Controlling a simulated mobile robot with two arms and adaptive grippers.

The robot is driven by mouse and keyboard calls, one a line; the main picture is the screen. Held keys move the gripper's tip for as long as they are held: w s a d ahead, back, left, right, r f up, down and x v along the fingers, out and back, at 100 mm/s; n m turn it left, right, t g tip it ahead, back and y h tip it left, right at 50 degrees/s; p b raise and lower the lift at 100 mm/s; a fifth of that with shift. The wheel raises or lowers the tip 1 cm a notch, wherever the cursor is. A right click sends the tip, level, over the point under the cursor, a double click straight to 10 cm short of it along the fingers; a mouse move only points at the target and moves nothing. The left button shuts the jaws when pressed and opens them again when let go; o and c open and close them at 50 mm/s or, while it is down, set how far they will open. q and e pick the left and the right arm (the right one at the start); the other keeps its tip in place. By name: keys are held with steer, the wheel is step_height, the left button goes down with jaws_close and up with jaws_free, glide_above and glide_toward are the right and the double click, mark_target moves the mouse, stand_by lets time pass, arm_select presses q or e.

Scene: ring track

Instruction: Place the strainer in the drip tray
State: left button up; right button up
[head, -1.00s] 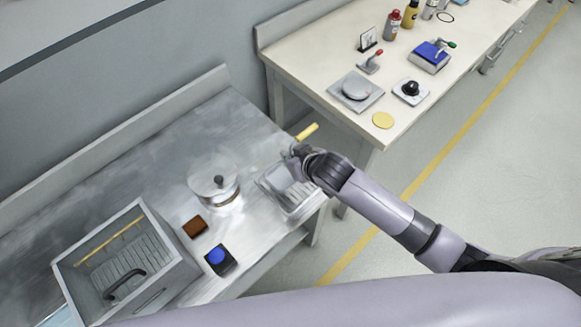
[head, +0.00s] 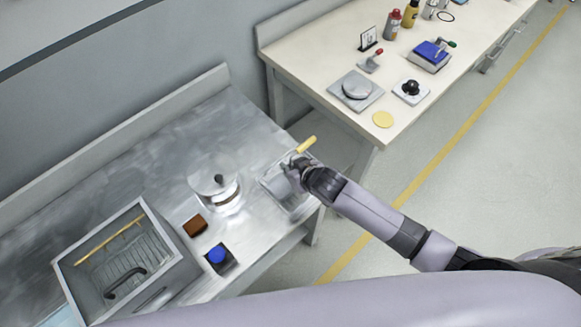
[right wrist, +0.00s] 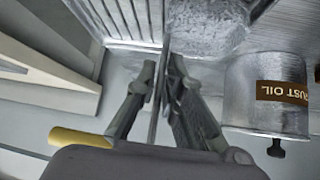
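The strainer has a yellow handle (head: 306,145) and a grey mesh bowl, which shows in the right wrist view (right wrist: 207,25). My right gripper (head: 294,168) is at its handle end. In the wrist view its fingers (right wrist: 160,85) close on a thin upright metal part of the strainer, and the yellow grip (right wrist: 80,138) sticks out at left. The ribbed metal drip tray (head: 297,209) lies at the bench's right end, its ribs (right wrist: 115,18) beside the bowl. The bowl overlaps the tray; whether it touches is unclear. My left gripper is out of view.
A metal can (right wrist: 250,107) labelled "RUST OIL", with a knobbed lid, stands left of the tray in the head view (head: 216,182). Further left are a brown block (head: 195,225), a blue button (head: 216,254) and an open grey box (head: 180,272). A pale table (head: 300,68) stands behind.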

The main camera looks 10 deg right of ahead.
steer(key=shift+o, duration=1.4)
steer(key=shift+r, duration=0.15)
steer(key=v, duration=1.2)
steer(key=shift+s, duration=0.1)
